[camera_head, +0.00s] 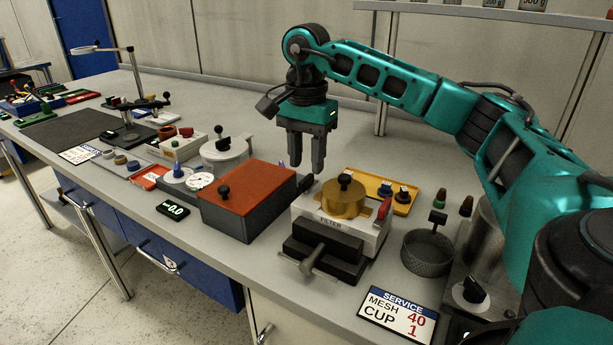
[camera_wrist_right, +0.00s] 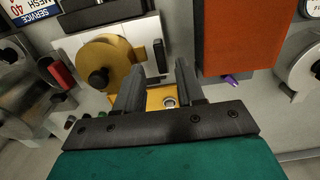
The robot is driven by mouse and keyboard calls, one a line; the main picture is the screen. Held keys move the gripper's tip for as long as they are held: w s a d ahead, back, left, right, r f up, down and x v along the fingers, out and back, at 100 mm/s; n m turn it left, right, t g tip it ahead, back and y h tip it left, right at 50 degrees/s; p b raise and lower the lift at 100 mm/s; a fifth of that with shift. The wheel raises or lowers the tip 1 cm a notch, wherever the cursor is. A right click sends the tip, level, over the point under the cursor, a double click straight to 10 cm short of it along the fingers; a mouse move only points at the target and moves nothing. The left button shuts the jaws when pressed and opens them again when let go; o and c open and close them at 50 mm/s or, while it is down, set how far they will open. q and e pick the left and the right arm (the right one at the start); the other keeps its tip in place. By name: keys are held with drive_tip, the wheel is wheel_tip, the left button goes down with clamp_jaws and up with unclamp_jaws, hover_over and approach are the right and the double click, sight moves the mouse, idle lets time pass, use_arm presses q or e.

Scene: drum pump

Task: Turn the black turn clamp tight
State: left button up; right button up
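A white block marked FILTER (camera_head: 334,222) carries a round brass lid (camera_head: 343,199) with a black knob on top. A small black upright part, which looks like the turn clamp (camera_head: 306,184), stands at the block's left side; it also shows beside the block in the right wrist view (camera_wrist_right: 160,56). I cannot tell how tight it is. My right gripper (camera_head: 306,168) points down behind and above this part, apart from it. In the right wrist view its two fingers (camera_wrist_right: 160,88) are spread with nothing held between them. My left gripper is not in view.
A grey box with a red lid (camera_head: 248,188) stands close on the left. A red handle (camera_head: 384,209) is at the block's right, and a black vise-like part (camera_head: 322,252) with a bar in front. A yellow tray (camera_head: 402,208) lies behind. A mesh cup (camera_head: 427,254) stands right.

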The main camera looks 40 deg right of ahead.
sight(306, 178)
drive_tip(key=shift+f, duration=1.8)
clamp_jaws()
